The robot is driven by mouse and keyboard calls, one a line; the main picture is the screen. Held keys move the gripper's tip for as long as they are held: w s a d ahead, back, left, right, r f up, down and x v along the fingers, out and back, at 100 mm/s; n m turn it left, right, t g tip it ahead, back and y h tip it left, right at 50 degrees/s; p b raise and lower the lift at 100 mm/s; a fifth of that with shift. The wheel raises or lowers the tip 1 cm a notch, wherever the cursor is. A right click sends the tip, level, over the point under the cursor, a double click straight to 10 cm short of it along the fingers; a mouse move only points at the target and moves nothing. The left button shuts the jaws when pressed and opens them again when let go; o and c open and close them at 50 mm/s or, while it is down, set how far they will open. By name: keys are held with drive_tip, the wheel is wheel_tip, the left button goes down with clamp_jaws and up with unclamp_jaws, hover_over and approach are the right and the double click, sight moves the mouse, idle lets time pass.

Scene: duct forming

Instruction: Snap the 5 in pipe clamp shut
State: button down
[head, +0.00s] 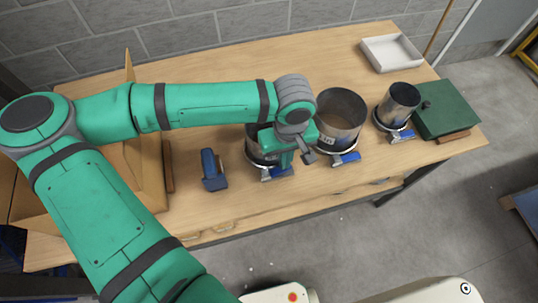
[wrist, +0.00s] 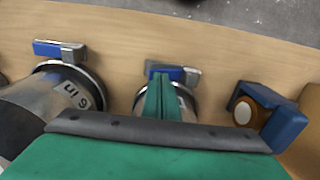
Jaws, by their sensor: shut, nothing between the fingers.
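Three metal ducts stand in a row, each with a clamp band and a blue lever low on its front. My gripper (head: 287,160) is shut and empty, over the front of the left duct (head: 254,150). In the wrist view its fingers (wrist: 166,88) overlap that duct's blue lever (wrist: 174,71); contact cannot be told.
A blue tape dispenser (head: 212,170) stands left of the ducts. A smaller duct (head: 399,103) and a green box (head: 447,110) are at right. A white tray (head: 392,52) sits at the back. A cardboard box (head: 150,150) is at left. The table's front edge is close.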

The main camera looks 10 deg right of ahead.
drive_tip(key=shift+f, duration=1.2)
drive_tip(key=shift+r, duration=4.1)
